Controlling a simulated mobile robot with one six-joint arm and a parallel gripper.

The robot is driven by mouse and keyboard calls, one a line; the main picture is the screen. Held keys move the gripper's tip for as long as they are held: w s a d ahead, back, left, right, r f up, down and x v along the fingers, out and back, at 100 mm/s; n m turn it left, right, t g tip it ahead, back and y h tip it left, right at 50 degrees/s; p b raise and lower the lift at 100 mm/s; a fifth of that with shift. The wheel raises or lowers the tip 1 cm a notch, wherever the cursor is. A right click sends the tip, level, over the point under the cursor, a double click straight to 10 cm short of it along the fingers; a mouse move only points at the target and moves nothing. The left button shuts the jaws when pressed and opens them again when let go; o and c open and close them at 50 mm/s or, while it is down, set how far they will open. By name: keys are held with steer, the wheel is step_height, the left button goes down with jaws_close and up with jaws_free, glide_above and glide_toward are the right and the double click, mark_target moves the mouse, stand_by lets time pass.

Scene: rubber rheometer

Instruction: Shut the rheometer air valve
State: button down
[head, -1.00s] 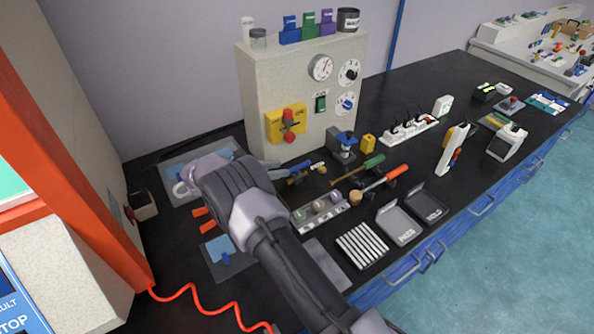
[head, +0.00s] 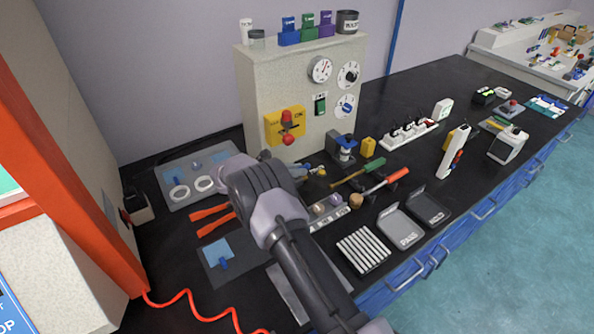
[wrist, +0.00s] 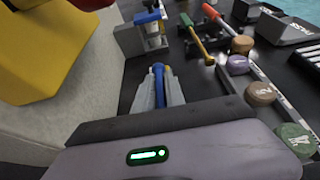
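The likely air valve is a red-and-dark handle (head: 287,127) on a yellow plate (head: 271,129), on the front of the beige rheometer cabinet (head: 254,88). Its exact handle angle is hard to read. The wrist view shows the yellow plate (wrist: 38,55) large at the upper left, with a red part (wrist: 60,14) cut off by the top edge.
Round dials (head: 320,69) and a green switch (head: 320,103) sit right of the plate. A small grey-and-blue device (head: 346,151) stands by the cabinet's foot. A grey tray with white rings (head: 180,192) and orange-handled tool (head: 212,220) lie left. Several tools and sample discs crowd the right.

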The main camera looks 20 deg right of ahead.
steer(key=shift+f, duration=0.15)
steer(key=m+g+b, duration=0.1)
steer(key=b, duration=0.3)
steer(key=shift+w+f, duration=0.1)
steer(key=shift+f, duration=0.3)
steer(key=m+g+b, duration=0.1)
steer(key=b, duration=0.2)
steer(key=shift+r+g, duration=0.15)
steer(key=shift+g, duration=0.25)
steer(key=shift+s+r+m+g+b, duration=0.25)
steer(key=shift+m+g+b, duration=0.2)
steer(key=shift+b, duration=0.2)
steer(key=shift+a, duration=0.1)
steer(key=c, duration=1.6)
jaws_free()
steer(key=shift+o, duration=0.6)
steer(key=shift+w+f, duration=0.1)
